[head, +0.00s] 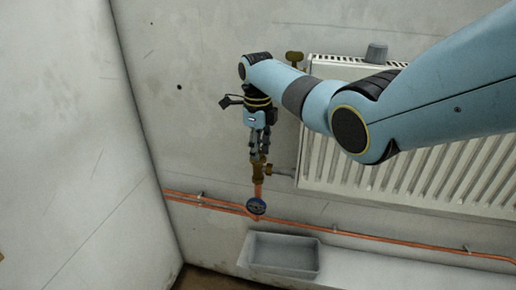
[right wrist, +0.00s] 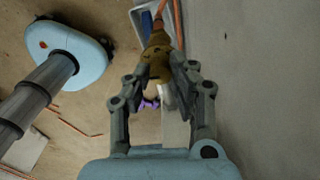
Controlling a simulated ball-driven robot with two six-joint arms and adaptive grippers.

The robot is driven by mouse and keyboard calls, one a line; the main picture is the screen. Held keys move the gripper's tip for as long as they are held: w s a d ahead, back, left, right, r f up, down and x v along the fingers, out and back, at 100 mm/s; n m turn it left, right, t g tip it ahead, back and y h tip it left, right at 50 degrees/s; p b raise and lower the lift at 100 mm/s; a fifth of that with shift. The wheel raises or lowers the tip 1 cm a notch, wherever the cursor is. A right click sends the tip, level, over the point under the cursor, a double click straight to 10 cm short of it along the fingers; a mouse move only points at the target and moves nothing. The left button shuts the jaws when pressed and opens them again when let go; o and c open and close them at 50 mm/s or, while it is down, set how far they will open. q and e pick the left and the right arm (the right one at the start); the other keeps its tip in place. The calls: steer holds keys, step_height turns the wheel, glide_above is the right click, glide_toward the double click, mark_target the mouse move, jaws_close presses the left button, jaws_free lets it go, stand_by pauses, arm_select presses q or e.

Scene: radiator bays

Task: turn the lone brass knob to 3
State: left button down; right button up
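A brass knob (head: 260,172) stands on a copper pipe at the left end of the radiator. It also shows at the top of the right wrist view (right wrist: 157,58). My right gripper (head: 260,155) points down at it from above. Its fingertips (right wrist: 160,74) lie on both sides of the knob's upper part and appear to touch it. Any number marks on the knob are too small to read. A second brass fitting (head: 294,58) is at the radiator's upper left corner. My left gripper is not in view.
The white radiator (head: 400,180) is on the right, partly behind my right arm. A dark round gauge (head: 256,206) is below the knob, and a copper pipe (head: 360,236) runs along the wall. A grey tray (head: 283,256) stands below. A grey cup-like object (head: 376,53) is on the radiator.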

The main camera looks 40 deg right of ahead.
jaws_close()
